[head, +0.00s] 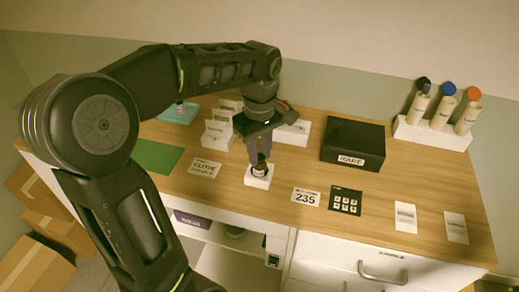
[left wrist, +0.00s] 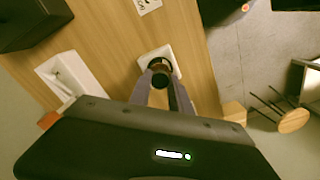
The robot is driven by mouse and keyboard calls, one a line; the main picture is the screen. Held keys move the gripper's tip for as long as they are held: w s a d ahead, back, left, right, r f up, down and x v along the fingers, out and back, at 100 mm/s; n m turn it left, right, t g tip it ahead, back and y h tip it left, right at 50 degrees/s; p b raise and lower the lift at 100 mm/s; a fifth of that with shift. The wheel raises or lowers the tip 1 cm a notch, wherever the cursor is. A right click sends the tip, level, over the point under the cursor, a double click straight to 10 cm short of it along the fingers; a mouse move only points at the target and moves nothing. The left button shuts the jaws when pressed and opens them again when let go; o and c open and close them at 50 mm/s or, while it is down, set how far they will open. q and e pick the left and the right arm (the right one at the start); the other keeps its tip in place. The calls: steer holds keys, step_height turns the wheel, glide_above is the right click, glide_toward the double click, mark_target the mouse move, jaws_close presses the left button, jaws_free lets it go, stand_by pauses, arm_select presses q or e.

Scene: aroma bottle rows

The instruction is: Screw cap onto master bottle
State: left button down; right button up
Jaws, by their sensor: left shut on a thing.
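My left gripper (head: 260,154) points straight down over a small white block (head: 258,182) near the front edge of the table. A dark bottle (head: 259,171) stands upright in this block, and I take it to be the master bottle. The fingers are shut on a dark round cap at the top of the bottle; the cap (left wrist: 161,73) shows between the fingertips in the left wrist view. The white block (left wrist: 157,55) is below it there. Cap and bottle look in line and touching; the thread is hidden. My right gripper is not in view.
A white rack (head: 432,134) with several capped bottles is at the back right. A card marked 235 (head: 305,197) and a black keypad card (head: 345,200) lie right of the block. A green mat (head: 155,156) lies left.

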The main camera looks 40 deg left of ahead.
arm_select(q)
steer(key=m, duration=0.5)
steer(key=c, duration=1.3)
jaws_free()
steer(key=n, duration=1.4)
steer(key=shift+n, duration=0.3)
steer(key=n, duration=0.3)
steer(key=shift+b, duration=0.3)
